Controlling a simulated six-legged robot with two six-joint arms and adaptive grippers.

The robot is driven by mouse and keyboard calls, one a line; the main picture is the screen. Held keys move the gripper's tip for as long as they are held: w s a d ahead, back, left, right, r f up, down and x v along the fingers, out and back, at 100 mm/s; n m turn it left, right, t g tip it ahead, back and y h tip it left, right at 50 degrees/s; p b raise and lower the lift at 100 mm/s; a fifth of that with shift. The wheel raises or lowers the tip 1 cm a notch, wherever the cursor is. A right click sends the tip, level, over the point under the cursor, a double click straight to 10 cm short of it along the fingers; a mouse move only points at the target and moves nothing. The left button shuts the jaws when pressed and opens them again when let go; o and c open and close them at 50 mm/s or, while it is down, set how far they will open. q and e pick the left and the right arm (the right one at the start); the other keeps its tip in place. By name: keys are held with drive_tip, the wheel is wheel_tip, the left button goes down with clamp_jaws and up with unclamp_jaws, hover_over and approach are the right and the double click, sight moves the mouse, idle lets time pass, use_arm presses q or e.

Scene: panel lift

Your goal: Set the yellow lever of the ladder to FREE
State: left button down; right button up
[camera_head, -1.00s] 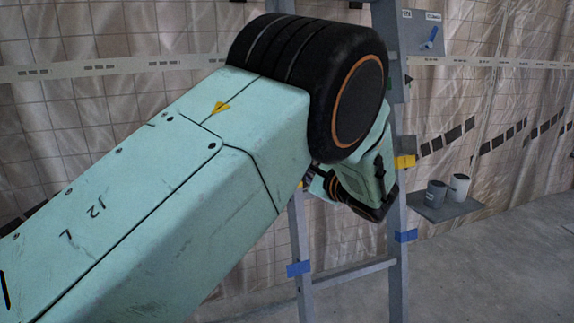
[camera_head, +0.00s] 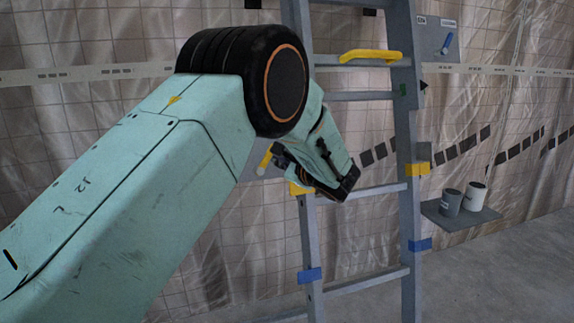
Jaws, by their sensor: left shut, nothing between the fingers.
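The grey ladder (camera_head: 407,130) stands upright in the middle of the head view, behind my left arm. A yellow bar-shaped handle (camera_head: 370,56) lies across an upper rung. A second slim yellow piece with a pale end (camera_head: 265,160) sticks out left of the ladder's left rail, close to my fingers; I cannot tell for sure which one is the lever, nor read any FREE mark. My left gripper (camera_head: 283,158) is shut and empty beside that slim piece, in front of the left rail. My forearm and wrist partly hide it and the rail. My right gripper is out of view.
Yellow blocks (camera_head: 418,169) and blue bands (camera_head: 420,244) sit on the ladder rails. Right of the ladder, a grey shelf (camera_head: 462,217) carries two cans (camera_head: 476,195). A small panel with a blue handle (camera_head: 446,44) is above. Plastic sheeting hangs behind; the right floor is clear.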

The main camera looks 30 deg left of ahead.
use_arm(q)
drive_tip(key=shift+w+f, duration=0.1)
idle(0.3)
drive_tip(key=shift+r+n+b, duration=0.2)
drive_tip(key=shift+n+b, duration=0.2)
